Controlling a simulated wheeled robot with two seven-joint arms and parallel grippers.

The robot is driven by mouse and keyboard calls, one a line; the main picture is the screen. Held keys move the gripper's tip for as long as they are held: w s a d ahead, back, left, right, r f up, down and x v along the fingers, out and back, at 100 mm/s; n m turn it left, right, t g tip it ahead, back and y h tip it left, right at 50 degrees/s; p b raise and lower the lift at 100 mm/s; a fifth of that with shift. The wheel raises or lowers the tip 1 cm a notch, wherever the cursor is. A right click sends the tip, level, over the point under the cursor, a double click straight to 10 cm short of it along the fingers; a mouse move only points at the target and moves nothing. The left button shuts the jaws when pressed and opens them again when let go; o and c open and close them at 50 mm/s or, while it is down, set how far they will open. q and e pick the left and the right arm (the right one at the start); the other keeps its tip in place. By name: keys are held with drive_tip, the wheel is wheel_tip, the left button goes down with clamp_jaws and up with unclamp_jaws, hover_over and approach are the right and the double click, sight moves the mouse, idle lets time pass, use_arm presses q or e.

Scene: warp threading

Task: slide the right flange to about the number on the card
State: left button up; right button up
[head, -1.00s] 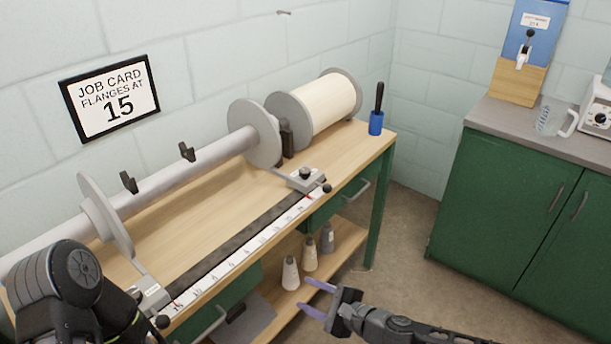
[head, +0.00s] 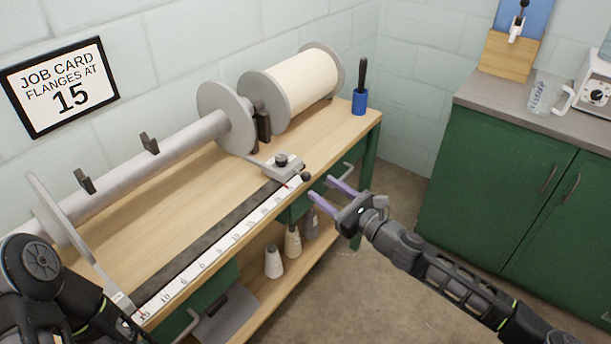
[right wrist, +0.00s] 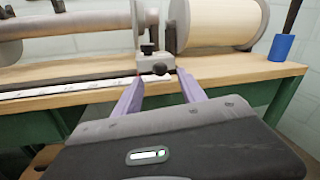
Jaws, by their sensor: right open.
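The job card (head: 62,86) on the wall reads "FLANGES AT 15". The right flange (head: 226,118) is a grey disc on the long beam, joined to a sliding block (head: 283,167) with a dark knob (head: 305,176) at the right part of the white scale (head: 222,248). The left flange (head: 62,232) stands at the left, its lower part near my left arm. My right gripper (head: 327,190) is open and empty, just in front of and below the knob. In the right wrist view the knob (right wrist: 161,68) shows beyond and between the open fingers. My left gripper's fingers are not visible.
A wound cream roll (head: 303,82) and a blue-based brush-like tool (head: 360,95) stand at the bench's far end. Several cones (head: 292,242) sit on the lower shelf. A green cabinet (head: 500,190) stands right, with open floor between.

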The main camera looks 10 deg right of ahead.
sight(310, 179)
drive_tip(key=x, duration=0.7)
drive_tip(key=shift+w+a, duration=0.2)
drive_tip(key=shift+w, duration=0.15)
drive_tip(key=shift+c, duration=0.5)
clamp_jaws()
idle(0.6)
